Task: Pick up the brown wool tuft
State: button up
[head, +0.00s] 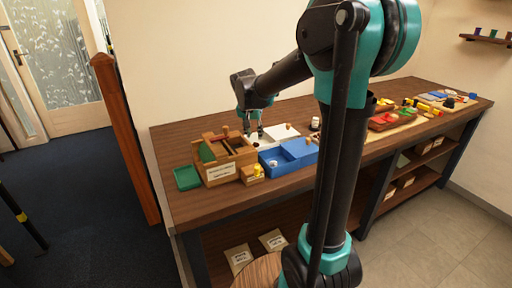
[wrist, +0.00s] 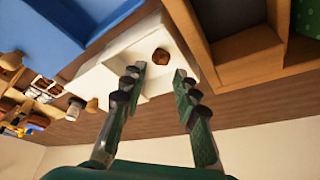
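A brown wool tuft (wrist: 161,57) lies on a white tray (wrist: 143,50) in the wrist view, just beyond my fingertips and roughly centred between them. My gripper (wrist: 160,78) is open, with two dark ribbed fingers spread apart and nothing between them. In the head view my gripper (head: 254,134) points down over the white tray, between the wooden box and the blue tray. I cannot make out the tuft there. The exact height of the fingertips above the tray is hard to tell.
A wooden compartment box (head: 222,157) stands left of the gripper and a blue tray (head: 287,157) right of it. A white board with a small tan knob (head: 288,126) lies behind. A green tray (head: 187,178) sits at the bench's left end. Several coloured items crowd the right.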

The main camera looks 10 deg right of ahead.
aim_at(256, 143)
jog(key=shift+x, duration=3.2)
jog(key=shift+w, duration=0.1)
jog(key=shift+c, duration=0.3)
jog(key=c, duration=0.5)
jog(key=shift+r, duration=0.1)
jog(key=shift+c, duration=0.2)
